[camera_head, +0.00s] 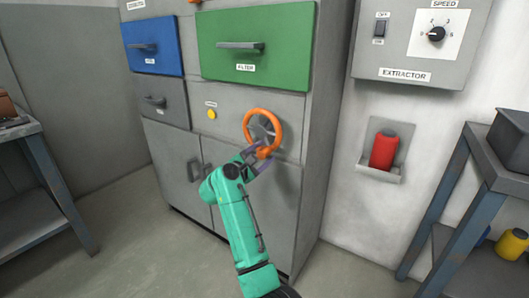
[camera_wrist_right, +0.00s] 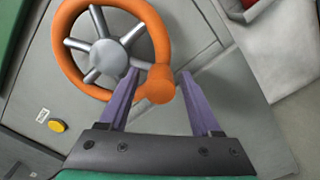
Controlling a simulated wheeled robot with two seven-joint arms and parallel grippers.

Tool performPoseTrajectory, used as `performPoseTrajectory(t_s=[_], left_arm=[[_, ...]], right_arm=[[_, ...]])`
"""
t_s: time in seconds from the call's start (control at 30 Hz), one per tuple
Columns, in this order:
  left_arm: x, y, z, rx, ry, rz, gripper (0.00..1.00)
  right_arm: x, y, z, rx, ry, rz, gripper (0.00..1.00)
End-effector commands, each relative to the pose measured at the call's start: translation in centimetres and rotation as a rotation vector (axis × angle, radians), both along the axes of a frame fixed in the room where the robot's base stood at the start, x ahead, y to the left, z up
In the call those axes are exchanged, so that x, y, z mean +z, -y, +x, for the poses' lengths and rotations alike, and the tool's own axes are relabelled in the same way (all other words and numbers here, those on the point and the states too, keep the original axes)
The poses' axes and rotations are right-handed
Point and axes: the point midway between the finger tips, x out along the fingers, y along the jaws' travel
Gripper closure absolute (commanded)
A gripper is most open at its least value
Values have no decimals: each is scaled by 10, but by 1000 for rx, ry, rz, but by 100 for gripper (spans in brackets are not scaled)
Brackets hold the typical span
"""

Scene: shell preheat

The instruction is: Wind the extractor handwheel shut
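The extractor handwheel is an orange ring with grey spokes and hub, on the front of the grey cabinet in the head view (camera_head: 276,125). It fills the top left of the right wrist view (camera_wrist_right: 64,52). Its orange knob (camera_wrist_right: 157,85) is on the rim at the lower right there. My right gripper (camera_head: 258,162) is at the wheel's lower edge. In the wrist view its purple fingers (camera_wrist_right: 160,82) are apart, with the knob between them. The knob is close to the left finger, with a gap to the right one; contact cannot be told. My left gripper is out of view.
The grey cabinet has a blue drawer (camera_head: 153,46), a green FILTER drawer (camera_head: 255,45) and a yellow button (camera_head: 211,114). On the right wall are the EXTRACTOR panel (camera_head: 398,73) and a red canister (camera_head: 384,150) in a holder. Shelves stand at both sides.

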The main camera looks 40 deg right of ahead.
Motion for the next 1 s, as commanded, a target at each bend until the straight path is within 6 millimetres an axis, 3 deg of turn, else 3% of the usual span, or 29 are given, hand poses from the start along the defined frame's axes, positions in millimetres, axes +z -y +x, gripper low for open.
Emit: performPoseTrajectory(t_s=[0.03,0.13,0.17,1.0], left_arm=[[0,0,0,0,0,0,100],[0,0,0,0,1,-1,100],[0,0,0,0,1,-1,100],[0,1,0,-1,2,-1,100]], right_arm=[[0,0,0,0,0,0,58],[0,0,0,-1,0,1,96],[0,0,0,-1,0,1,100],[-2,0,-1,-3,-4,4,100]])
